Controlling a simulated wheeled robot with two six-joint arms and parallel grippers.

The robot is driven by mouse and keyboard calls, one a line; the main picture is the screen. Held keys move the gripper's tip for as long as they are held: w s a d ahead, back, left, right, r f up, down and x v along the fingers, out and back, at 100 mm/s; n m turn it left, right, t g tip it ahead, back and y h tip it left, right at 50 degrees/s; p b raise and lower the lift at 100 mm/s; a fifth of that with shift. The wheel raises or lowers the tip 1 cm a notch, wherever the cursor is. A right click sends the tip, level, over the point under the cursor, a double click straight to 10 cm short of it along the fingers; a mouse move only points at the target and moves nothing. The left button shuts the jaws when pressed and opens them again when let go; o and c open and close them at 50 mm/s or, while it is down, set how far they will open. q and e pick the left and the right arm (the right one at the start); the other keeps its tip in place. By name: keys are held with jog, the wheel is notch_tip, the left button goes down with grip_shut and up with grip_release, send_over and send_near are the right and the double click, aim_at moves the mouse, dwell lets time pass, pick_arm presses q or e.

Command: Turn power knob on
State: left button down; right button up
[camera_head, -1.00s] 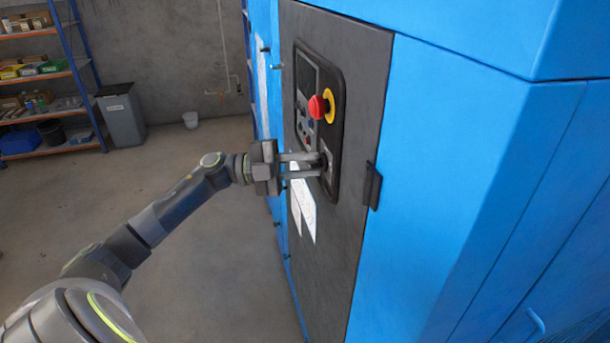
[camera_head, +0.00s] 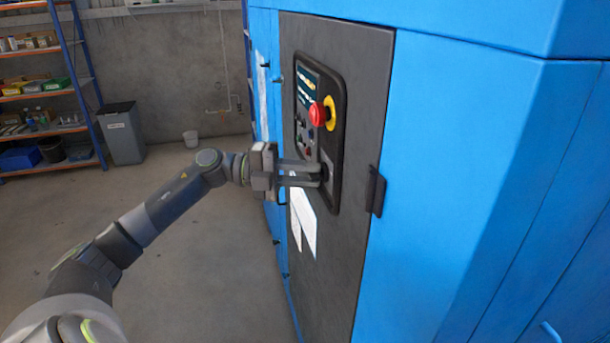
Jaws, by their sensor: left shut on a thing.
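The control panel (camera_head: 337,95) is set in the dark grey door of a blue cabinet. It carries a red emergency button (camera_head: 318,115) on a yellow ring, small buttons and a display (camera_head: 307,84) that is lit. My left gripper (camera_head: 321,174) is at the lower part of the panel, below the red button. Its fingers are shut on the power knob (camera_head: 326,172), which is mostly hidden behind the fingertips. My right gripper is not in view.
The blue cabinet (camera_head: 450,150) fills the right side. A black door handle (camera_head: 376,190) sticks out right of the panel. White sheets (camera_head: 303,215) hang below the gripper. The floor between is clear.

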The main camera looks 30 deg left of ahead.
pick_arm(q)
jog(key=c, duration=1.5)
grip_release()
jog(key=b+v, duration=0.2)
jog(key=v, duration=1.5)
jog(key=shift+a, duration=0.25)
